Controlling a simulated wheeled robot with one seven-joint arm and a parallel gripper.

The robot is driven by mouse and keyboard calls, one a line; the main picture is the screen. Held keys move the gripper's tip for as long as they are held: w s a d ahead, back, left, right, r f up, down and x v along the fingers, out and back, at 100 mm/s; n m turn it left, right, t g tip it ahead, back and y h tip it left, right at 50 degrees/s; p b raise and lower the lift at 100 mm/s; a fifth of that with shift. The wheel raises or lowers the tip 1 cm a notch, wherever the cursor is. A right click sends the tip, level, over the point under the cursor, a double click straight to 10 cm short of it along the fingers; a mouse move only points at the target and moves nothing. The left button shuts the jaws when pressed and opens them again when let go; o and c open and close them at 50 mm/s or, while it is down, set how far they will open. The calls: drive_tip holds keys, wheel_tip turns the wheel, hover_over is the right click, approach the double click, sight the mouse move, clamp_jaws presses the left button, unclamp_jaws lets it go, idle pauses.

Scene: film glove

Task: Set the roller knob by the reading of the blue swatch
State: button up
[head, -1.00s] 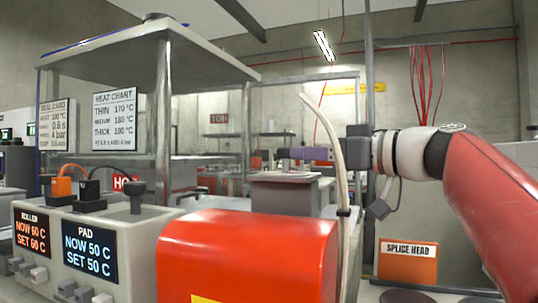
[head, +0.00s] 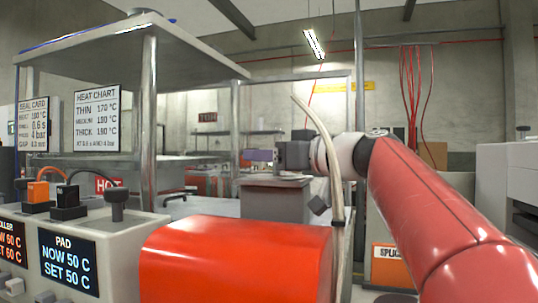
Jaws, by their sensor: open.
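My gripper (head: 260,156) is at the picture's centre, over a grey stand, with its arm reaching in from the right. Its open fingers are small and hard to make out. The control box (head: 130,226) is at lower left. Its roller display (head: 12,243) is cut by the left edge; its set line seems to read 60 C. The pad display (head: 67,264) reads now 50 C, set 50 C. A dark knob (head: 117,204) stands on top of the box. Pale knobs (head: 14,287) show on its front, partly cut off; which is the roller knob is unclear. I see no blue swatch.
A heat chart (head: 97,120) and a seal card (head: 34,124) hang under a grey canopy (head: 130,55). A red rounded housing (head: 240,265) fills the lower middle. A pale cable (head: 327,150) rises before my arm. The grey stand (head: 275,183) is beyond.

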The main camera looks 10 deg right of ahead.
drive_tip(key=shift+c, duration=0.2)
drive_tip(key=c, duration=0.9)
drive_tip(key=shift+n+g+y+p, duration=0.3)
drive_tip(key=n+g+y+p, duration=0.1)
drive_tip(key=g, duration=0.1)
drive_tip(key=n+g+y+p, duration=0.2)
drive_tip(key=shift+s+r+n+y, duration=0.1)
drive_tip(key=shift+r+n+y, duration=0.05)
drive_tip(key=shift+n+y, duration=0.15)
drive_tip(key=n+g, duration=0.1)
drive_tip(key=n+g+y, duration=0.1)
drive_tip(key=g, duration=0.1)
drive_tip(key=n+g+y, duration=0.1)
drive_tip(key=g, duration=0.1)
drive_tip(key=shift+s+a+p, duration=0.15)
drive_tip(key=shift+s+p, duration=0.15)
drive_tip(key=shift+p, duration=0.1)
drive_tip(key=shift+s+n+g, duration=0.15)
drive_tip(key=shift+n+g, duration=0.65)
drive_tip(key=shift+g, duration=0.3)
drive_tip(key=shift+s+n+g, duration=0.1)
drive_tip(key=shift+n+g, duration=0.7)
drive_tip(key=shift+g, duration=0.3)
drive_tip(key=shift+a+g, duration=0.1)
drive_tip(key=shift+g, duration=0.2)
drive_tip(key=o, duration=0.9)
